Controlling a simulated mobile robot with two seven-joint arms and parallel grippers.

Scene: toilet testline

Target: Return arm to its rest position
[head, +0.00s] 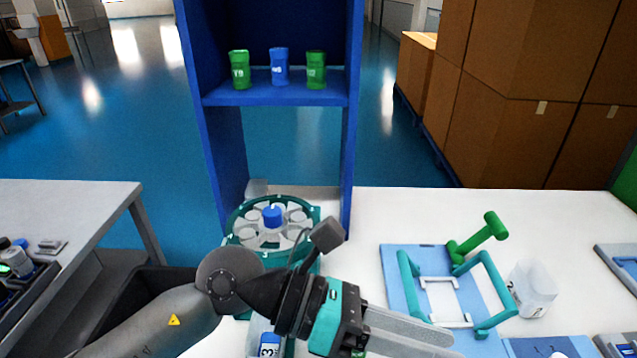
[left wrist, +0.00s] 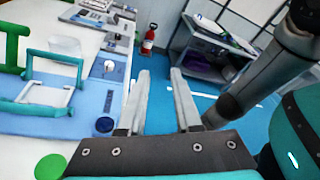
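My left arm reaches in from the lower left in the head view. My left gripper (head: 452,345) points right over the front of the white table (head: 360,210), left of and below the blue board with teal handles (head: 397,285). In the left wrist view my left gripper (left wrist: 160,76) has its two fingers apart with nothing between them. The lower finger is partly cut off by the head view's bottom edge. My right gripper does not show in either view.
A green round rack (head: 233,213) with a blue-capped bottle stands behind my left arm. A blue shelf (head: 215,150) holds two green cups and a blue one. A green hammer-shaped object (head: 480,238) and clear container (head: 532,288) are at the right. Cardboard boxes (head: 510,85) stand behind.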

